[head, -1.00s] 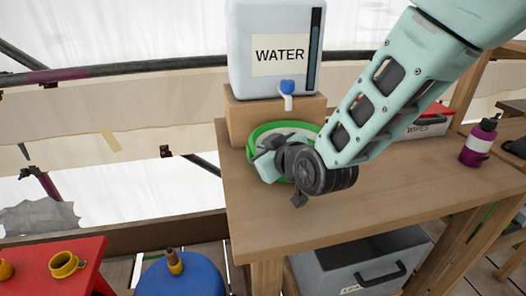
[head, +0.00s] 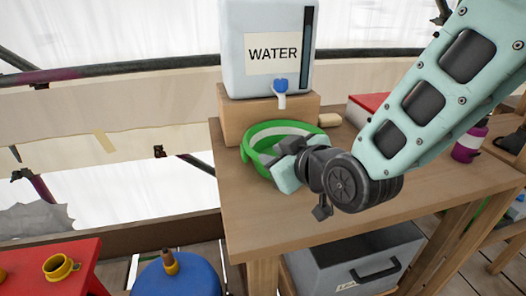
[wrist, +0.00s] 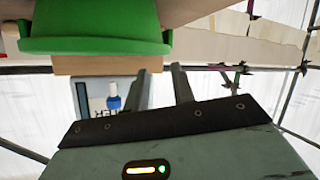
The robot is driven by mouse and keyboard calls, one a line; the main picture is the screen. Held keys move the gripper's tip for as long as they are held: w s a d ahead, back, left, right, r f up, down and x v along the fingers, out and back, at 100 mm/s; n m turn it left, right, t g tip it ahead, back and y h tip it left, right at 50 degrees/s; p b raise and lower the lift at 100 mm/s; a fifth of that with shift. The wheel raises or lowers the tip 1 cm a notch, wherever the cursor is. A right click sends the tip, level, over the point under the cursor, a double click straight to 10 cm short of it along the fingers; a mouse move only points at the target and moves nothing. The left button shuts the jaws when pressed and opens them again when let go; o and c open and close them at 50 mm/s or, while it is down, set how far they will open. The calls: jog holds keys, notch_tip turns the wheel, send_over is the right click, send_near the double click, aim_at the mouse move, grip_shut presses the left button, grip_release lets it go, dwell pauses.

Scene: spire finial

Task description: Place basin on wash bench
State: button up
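The green basin (head: 258,132) with a pale band inside sits on the wooden wash bench (head: 235,185), in front of the wooden block under the water container. It looks upright, but its right front is hidden by my gripper. My gripper (head: 281,163) is at the basin's near right side. In the wrist view, my gripper's two fingers (wrist: 164,70) are spread with an empty gap between them. The basin (wrist: 95,30) shows there at the top left, just beyond the fingertips. I see no grip on it.
The water container (head: 265,50) with a blue tap (head: 280,88) stands on the block (head: 240,115). Soap (head: 329,119), a red-lidded box (head: 366,104) and a purple bottle (head: 468,147) are on the bench's right. A grey bin (head: 350,262) is below. The bench's front is clear.

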jog(key=s+d+f+m+g+h, duration=0.1)
jog(key=s+d+g+h, duration=0.2)
jog(key=s, duration=0.8)
jog(key=s+d+f+m+g+h, duration=0.1)
jog(key=s+d+f+g+h, duration=0.1)
jog(key=s+d+g, duration=0.6)
jog(key=s+d+h, duration=0.1)
jog(key=s+d, duration=0.1)
jog(key=s, duration=0.2)
jog(key=shift+f+h, duration=0.15)
jog(key=shift+h, duration=0.25)
jog(key=shift+s, duration=0.1)
notch_tip(320, 180, up, 13)
jog(key=p, duration=1.3)
